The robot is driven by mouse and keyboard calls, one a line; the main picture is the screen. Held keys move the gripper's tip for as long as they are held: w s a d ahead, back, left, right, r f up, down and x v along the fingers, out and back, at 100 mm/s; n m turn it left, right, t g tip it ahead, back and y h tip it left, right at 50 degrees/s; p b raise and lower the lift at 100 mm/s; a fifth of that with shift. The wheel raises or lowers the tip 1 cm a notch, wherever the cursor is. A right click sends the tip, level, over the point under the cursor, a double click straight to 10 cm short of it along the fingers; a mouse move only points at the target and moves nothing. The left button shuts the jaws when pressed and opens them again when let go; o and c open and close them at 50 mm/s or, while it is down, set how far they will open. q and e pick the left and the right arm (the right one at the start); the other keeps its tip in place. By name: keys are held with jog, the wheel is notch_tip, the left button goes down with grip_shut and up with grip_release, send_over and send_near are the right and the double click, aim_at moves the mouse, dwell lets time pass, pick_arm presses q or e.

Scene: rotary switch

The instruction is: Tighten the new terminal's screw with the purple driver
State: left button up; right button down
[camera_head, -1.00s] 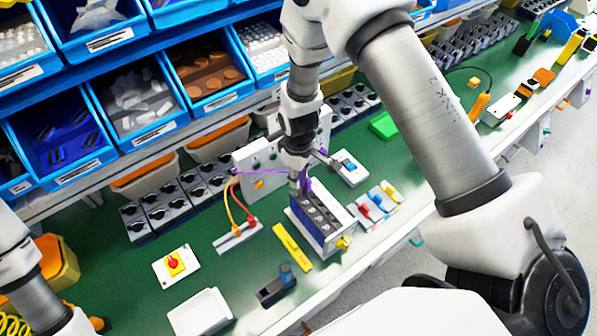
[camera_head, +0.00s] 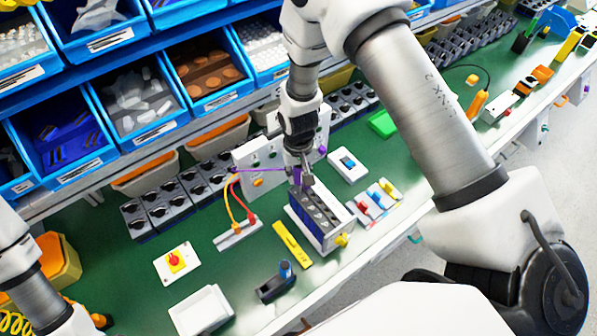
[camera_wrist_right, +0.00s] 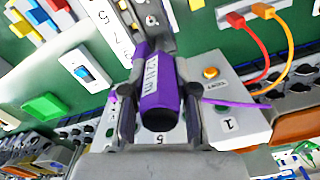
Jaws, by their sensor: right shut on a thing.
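My right gripper (camera_wrist_right: 160,108) is shut on the purple driver (camera_wrist_right: 161,82), with one finger on each side of its handle. In the head view, my right gripper (camera_head: 305,181) is over the back end of the grey terminal block (camera_head: 318,212), and the arm hides most of the driver. The block has a row of round screws on top and stands in a white holder. The driver's tip is hidden, so I cannot tell whether it touches a screw. A thin purple wire (camera_head: 262,172) runs beside the gripper; it also shows in the wrist view (camera_wrist_right: 238,105). My left gripper is out of view.
A white panel (camera_head: 246,160) with buttons stands behind the block. A blue rocker switch plate (camera_head: 347,164) and a plate of coloured parts (camera_head: 375,202) lie to the right. A yellow strip (camera_head: 292,243) lies in front. Blue bins (camera_head: 205,75) line the back.

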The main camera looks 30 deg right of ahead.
jog(key=m, duration=0.4)
jog(key=shift+m, duration=0.3)
jog(key=shift+r, duration=3)
jog(key=shift+d, duration=0.1)
